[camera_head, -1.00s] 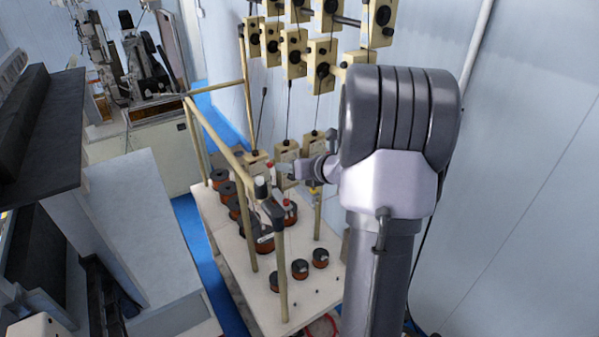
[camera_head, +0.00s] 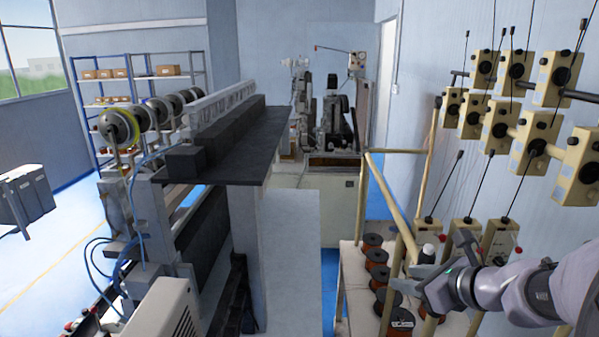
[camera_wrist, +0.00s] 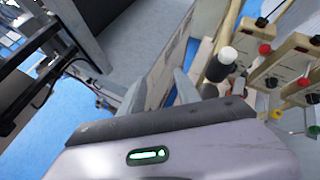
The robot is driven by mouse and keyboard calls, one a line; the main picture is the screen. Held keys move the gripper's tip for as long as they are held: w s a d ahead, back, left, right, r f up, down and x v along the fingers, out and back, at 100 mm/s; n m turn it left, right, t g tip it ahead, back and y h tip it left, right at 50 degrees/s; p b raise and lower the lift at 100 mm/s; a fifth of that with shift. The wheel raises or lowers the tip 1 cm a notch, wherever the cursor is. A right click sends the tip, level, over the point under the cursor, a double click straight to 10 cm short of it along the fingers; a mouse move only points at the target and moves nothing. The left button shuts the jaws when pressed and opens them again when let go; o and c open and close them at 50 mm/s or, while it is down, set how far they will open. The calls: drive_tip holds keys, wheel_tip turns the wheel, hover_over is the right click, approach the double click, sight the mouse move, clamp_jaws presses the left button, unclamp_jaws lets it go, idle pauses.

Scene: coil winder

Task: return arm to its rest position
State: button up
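My arm (camera_head: 510,290) comes in from the right edge of the head view, low beside the spool stand. My gripper (camera_head: 398,278) points left, over the spool table. In the wrist view, the two grey fingers of my gripper (camera_wrist: 160,88) stand apart with nothing between them. A black cylinder with a white top (camera_wrist: 222,64) is just right of the right finger in the wrist view. It also shows just behind the gripper in the head view (camera_head: 427,254). I cannot tell whether the finger touches it.
Copper wire spools (camera_head: 376,257) stand on the white table (camera_head: 352,290) within a beige post frame (camera_head: 394,195). Cream tensioner boxes (camera_head: 562,77) hang along the right wall. The winding machine (camera_head: 240,145) fills the middle left. Blue floor (camera_head: 328,275) shows in a narrow strip between machine and table.

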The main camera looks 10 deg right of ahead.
drive_tip(key=s+a+f+n+g+y+b, duration=0.1)
drive_tip(key=s+a+f+n+b, duration=0.2)
drive_tip(key=a+f+n+b, duration=0.3)
drive_tip(key=s+a+f+n+g+b, duration=0.25)
drive_tip(key=a+f+n+b, duration=0.2)
drive_tip(key=a+f, duration=0.25)
drive_tip(key=s+a+f+n+y+b, duration=0.1)
drive_tip(key=s+a+f+n+b, duration=0.3)
drive_tip(key=a+f+b, duration=0.25)
drive_tip(key=s+a+f+n+g+h+b, duration=0.1)
drive_tip(key=s+a+f+n+h+b, duration=0.1)
drive_tip(key=s+f+n+b, duration=0.8)
wheel_tip(320, 180, down, 3)
drive_tip(key=shift+s+a+r+n+h+b, duration=0.15)
drive_tip(key=shift+s+a+n+h+b, duration=0.25)
drive_tip(key=shift+n+b, duration=0.55)
drive_tip(key=shift+w+d, duration=0.1)
drive_tip(key=shift+w, duration=0.05)
